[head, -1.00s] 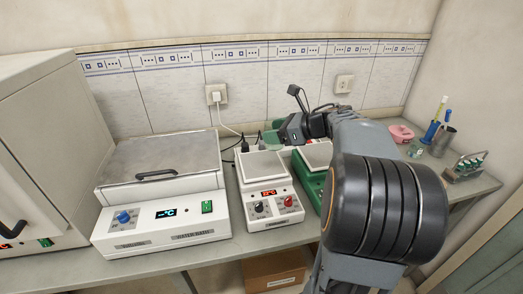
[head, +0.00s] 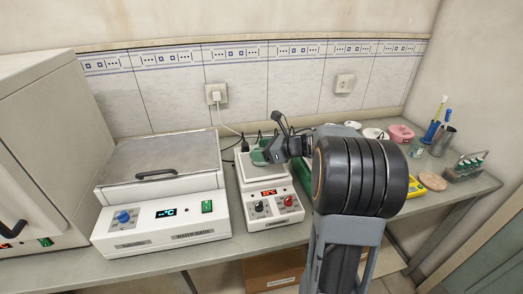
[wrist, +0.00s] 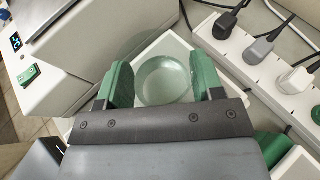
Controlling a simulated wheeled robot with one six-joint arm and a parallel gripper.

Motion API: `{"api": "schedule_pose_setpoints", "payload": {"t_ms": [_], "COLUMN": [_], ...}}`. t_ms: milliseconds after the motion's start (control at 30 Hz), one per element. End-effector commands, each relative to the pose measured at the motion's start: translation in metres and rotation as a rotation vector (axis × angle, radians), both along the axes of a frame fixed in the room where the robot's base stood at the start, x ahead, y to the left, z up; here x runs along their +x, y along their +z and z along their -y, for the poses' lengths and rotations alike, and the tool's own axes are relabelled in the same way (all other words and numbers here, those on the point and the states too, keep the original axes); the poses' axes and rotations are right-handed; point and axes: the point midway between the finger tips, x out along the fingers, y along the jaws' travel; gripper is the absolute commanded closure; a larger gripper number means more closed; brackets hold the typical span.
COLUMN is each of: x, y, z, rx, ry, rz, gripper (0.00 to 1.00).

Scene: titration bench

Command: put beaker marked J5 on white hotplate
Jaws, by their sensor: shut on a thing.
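My gripper (wrist: 163,84), with green fingers, is shut on a clear glass beaker (wrist: 165,76), seen from above between the fingers in the wrist view. No J5 mark is legible. The white hotplate (head: 265,193) has a red display and two knobs, and stands right of the water bath. In the head view, my gripper (head: 259,155) is over the back of its top plate. In the wrist view, the white top plate (wrist: 145,52) shows around and below the beaker. I cannot tell whether the beaker touches it. The beaker is not clear in the head view.
The water bath (head: 160,185) stands close on the left. A power strip (wrist: 255,62) with plugs and cables lies behind the hotplate. A green device (head: 303,178) is on the right, partly hidden by my arm. A pink item (head: 401,133) and a tube rack (head: 467,168) are farther right.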

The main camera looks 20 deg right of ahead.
Motion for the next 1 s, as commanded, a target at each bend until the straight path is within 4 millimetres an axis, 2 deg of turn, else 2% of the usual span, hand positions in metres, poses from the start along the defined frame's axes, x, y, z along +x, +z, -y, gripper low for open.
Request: {"api": "schedule_pose_setpoints", "payload": {"t_ms": [433,467,700,1000], "x": [-0.0001,-0.0001,-0.0001,-0.0001], "y": [-0.0047,-0.0038,-0.0033,-0.0005], "z": [0.0002,0.0001,0.0001,0.0001], "rx": [-0.001,0.0,0.0,0.0], "ry": [-0.001,0.0,0.0,0.0], "rz": [0.001,0.0,0.0,0.0], "gripper": [0.66,0.37,0.14,0.13]}}
